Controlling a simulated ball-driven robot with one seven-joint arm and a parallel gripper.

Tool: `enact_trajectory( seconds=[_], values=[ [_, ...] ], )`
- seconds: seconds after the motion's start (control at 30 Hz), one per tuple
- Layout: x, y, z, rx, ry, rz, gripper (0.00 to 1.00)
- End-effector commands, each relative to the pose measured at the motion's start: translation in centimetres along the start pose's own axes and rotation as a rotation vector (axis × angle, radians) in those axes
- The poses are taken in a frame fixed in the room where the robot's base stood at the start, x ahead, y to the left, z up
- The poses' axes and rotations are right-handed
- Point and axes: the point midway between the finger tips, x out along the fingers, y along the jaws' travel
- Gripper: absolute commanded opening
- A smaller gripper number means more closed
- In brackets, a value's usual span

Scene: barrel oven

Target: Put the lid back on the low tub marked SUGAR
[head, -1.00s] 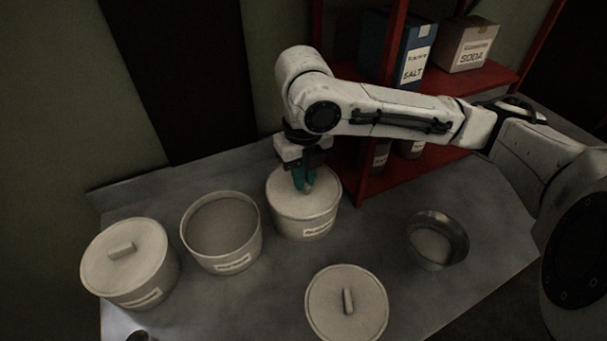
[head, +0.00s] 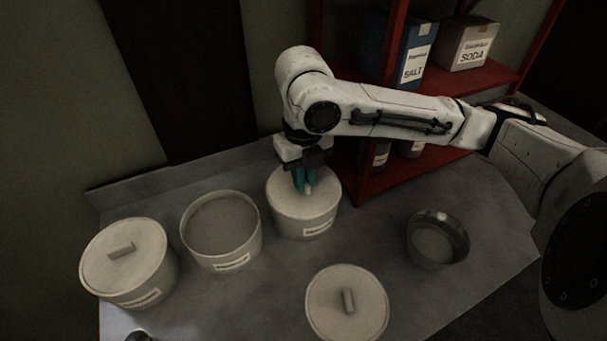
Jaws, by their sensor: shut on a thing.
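Three low cream tubs stand in a row on the grey counter, with labels too small to read. The middle tub (head: 222,258) is open and shows a greyish fill. The left tub (head: 150,292) has its lid (head: 95,262) on. The right tub (head: 300,232) is covered by a lid (head: 285,205). My gripper (head: 303,188) is over that lid, its teal fingers shut on the lid's handle (head: 309,190). A loose lid (head: 322,305) with a bar handle lies on the counter at the front, apart from the tubs. I cannot tell which tub is marked SUGAR.
A metal bowl (head: 462,240) stands to the right on the counter (head: 400,290). A red shelf (head: 375,185) behind holds a blue SALT box (head: 388,40) and a SODA box (head: 455,58). Bare counter lies between the bowl and the loose lid.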

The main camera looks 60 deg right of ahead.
Motion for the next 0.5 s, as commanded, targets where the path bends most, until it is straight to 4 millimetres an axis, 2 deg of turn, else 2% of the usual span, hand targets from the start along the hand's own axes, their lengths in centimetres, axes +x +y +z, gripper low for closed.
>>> enact_trajectory(
  seconds=[0.47, 0.5],
  values=[
    [0.05, 0.0, 0.0, 0.0, 0.0, 0.0, 0.0],
    [0.05, 0.0, -0.01, 0.0, 0.0, 0.0, 0.14]
  ],
)
